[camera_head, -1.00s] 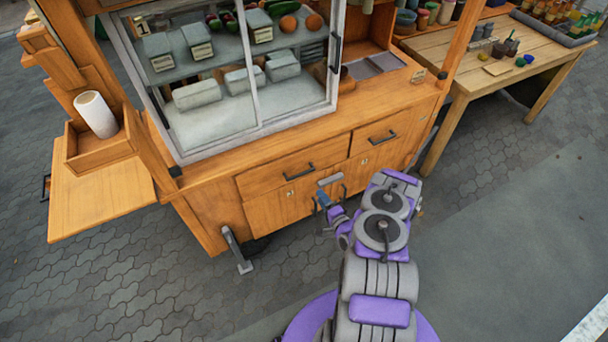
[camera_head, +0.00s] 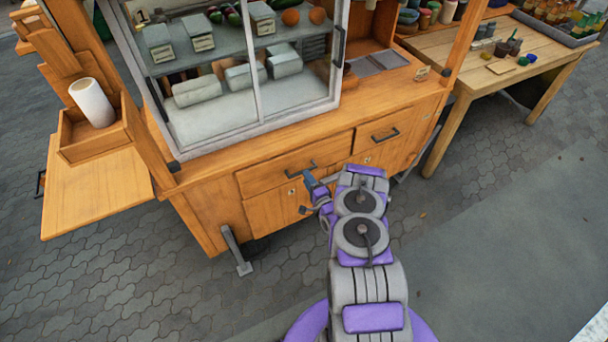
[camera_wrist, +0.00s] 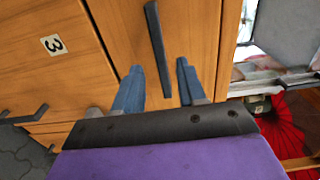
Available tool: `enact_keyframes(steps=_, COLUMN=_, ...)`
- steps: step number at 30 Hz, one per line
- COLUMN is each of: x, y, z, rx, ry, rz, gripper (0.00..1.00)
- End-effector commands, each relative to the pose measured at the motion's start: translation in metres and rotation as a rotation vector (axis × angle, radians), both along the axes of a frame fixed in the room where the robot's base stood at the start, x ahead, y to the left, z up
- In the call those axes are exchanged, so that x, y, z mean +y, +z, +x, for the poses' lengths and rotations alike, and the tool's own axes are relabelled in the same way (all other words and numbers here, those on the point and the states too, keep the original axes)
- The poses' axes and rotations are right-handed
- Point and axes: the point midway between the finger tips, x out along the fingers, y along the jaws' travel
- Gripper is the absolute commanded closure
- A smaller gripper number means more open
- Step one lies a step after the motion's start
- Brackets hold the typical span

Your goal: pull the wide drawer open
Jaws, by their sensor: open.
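The wide drawer (camera_head: 265,180) is the left wooden drawer under the glass case of the cart, and its front looks flush and closed. Its dark bar handle (camera_head: 300,170) is on the front's middle. My gripper (camera_head: 308,182) is just below and right of that handle. In the wrist view the drawer front (camera_wrist: 122,28) fills the middle, turned on its side. My gripper (camera_wrist: 158,84) is open there, with one blue finger on each side of the line of the handle (camera_wrist: 158,48). The fingers do not grip it; contact with the drawer front is unclear.
A narrower drawer (camera_head: 385,143) with its own handle is to the right. A side shelf (camera_head: 95,195) and a metal leg (camera_head: 236,252) stand left. Paving in front is free.

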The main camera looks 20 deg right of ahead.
Motion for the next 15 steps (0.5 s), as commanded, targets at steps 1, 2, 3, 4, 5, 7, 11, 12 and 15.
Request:
enact_keyframes(steps=1, x=0.002, y=-0.002, z=0.01, rx=-0.003, ry=0.004, rz=-0.002, gripper=0.6)
enact_keyframes(steps=2, x=0.002, y=-0.001, z=0.015, rx=-0.004, ry=0.003, rz=-0.001, gripper=0.6)
enact_keyframes(steps=3, x=0.001, y=-0.001, z=0.021, rx=-0.005, ry=0.003, rz=0.0, gripper=0.6)
enact_keyframes(steps=4, x=0.001, y=-0.001, z=0.025, rx=-0.006, ry=0.003, rz=0.002, gripper=0.6)
enact_keyframes(steps=5, x=-0.001, y=-0.001, z=0.03, rx=-0.005, ry=0.003, rz=0.002, gripper=0.6)
enact_keyframes(steps=7, x=-0.003, y=-0.002, z=0.037, rx=-0.003, ry=0.002, rz=0.005, gripper=0.6)
enact_keyframes(steps=11, x=-0.004, y=-0.002, z=0.045, rx=-0.002, ry=0.0, rz=0.009, gripper=0.6)
enact_keyframes(steps=12, x=-0.004, y=-0.002, z=0.047, rx=-0.002, ry=0.0, rz=0.01, gripper=0.6)
enact_keyframes(steps=15, x=-0.003, y=-0.001, z=0.048, rx=-0.001, ry=-0.001, rz=0.009, gripper=0.6)
